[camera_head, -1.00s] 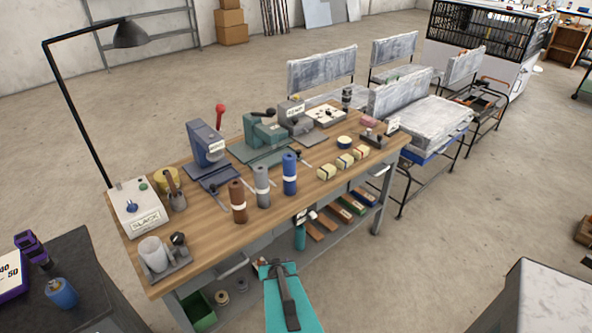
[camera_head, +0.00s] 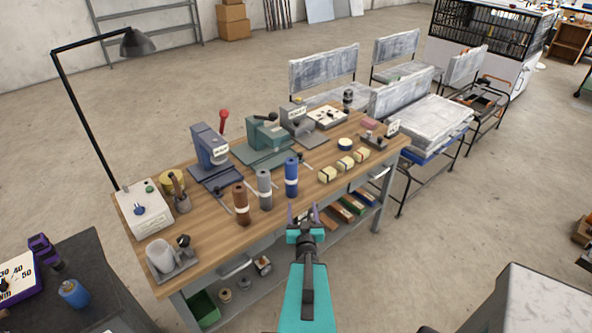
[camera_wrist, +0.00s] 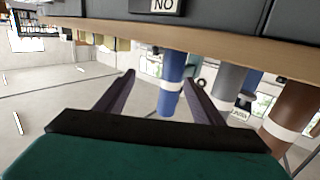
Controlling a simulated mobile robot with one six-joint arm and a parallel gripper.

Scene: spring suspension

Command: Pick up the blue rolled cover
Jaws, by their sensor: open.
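The blue rolled cover (camera_head: 291,175) stands upright near the front edge of the wooden workbench (camera_head: 215,240), with a white band around it. It is the rightmost of three rolls, beside a grey roll (camera_head: 264,186) and a brown roll (camera_head: 241,207). My gripper (camera_head: 303,213) is open and empty just in front of the bench edge, a short way from the blue roll. In the wrist view, which looks upside down, the blue roll (camera_wrist: 170,85) shows between and beyond the two fingers (camera_wrist: 160,74). The fingers do not appear to touch it.
Small yellowish bundles (camera_head: 345,163) lie right of the rolls. Machines, including a blue press (camera_head: 210,150) and a green one (camera_head: 265,135), stand behind them. A lamp (camera_head: 137,44) rises at the left. A dark table (camera_head: 90,265) and a grey-white one (camera_head: 550,300) flank the front.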

